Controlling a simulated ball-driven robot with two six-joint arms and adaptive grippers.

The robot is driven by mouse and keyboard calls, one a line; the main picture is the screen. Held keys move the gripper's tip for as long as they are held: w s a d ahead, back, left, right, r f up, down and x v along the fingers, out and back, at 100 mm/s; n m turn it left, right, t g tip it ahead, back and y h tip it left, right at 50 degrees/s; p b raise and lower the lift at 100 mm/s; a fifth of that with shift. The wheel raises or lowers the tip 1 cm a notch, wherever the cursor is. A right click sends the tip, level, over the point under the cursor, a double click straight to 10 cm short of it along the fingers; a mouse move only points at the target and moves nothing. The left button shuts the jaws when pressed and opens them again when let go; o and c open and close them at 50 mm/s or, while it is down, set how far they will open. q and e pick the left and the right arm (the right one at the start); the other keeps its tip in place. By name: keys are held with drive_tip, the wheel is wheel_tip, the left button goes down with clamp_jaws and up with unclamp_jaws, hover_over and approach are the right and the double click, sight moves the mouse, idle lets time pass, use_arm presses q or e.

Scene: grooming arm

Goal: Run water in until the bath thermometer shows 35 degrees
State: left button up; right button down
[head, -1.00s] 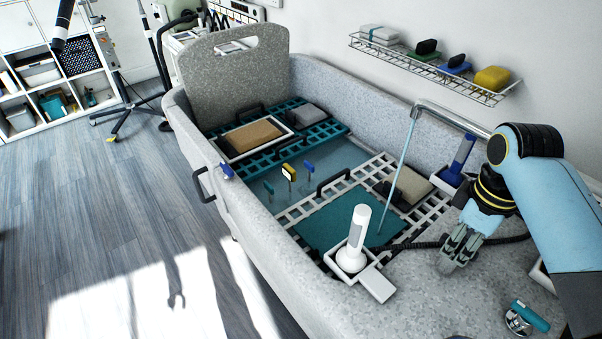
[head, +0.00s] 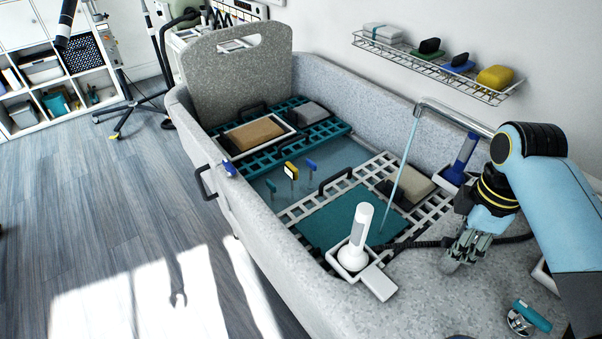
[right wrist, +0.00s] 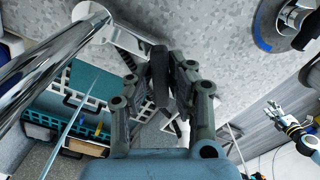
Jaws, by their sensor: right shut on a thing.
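A thin light-blue stream (head: 402,178) falls from the chrome spout (head: 455,115) into the bath (head: 350,85). A small yellow-framed marker (head: 290,170) stands at the water (head: 335,152) between two blue ones; no reading is legible. My right gripper (head: 455,260) is low over the bath's near right deck, beside a black hose (head: 425,244). My left gripper (right wrist: 272,110) shows small at that view's right edge, apparently open and empty.
White (head: 435,210) and teal racks span the bath, bearing blocks and a teal mat. A white bottle-like device (head: 360,228) stands in a holder on the near rim. A teal-levered chrome fitting (head: 528,316) is at lower right. A wire shelf (head: 430,65) hangs on the wall.

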drive_tip(key=shift+a+n, duration=0.1)
drive_tip(key=shift+n, duration=0.8)
drive_tip(key=shift+n, duration=0.9)
drive_tip(key=shift+f, duration=0.1)
drive_tip(key=shift+s, duration=0.1)
drive_tip(key=shift+m, duration=1.5)
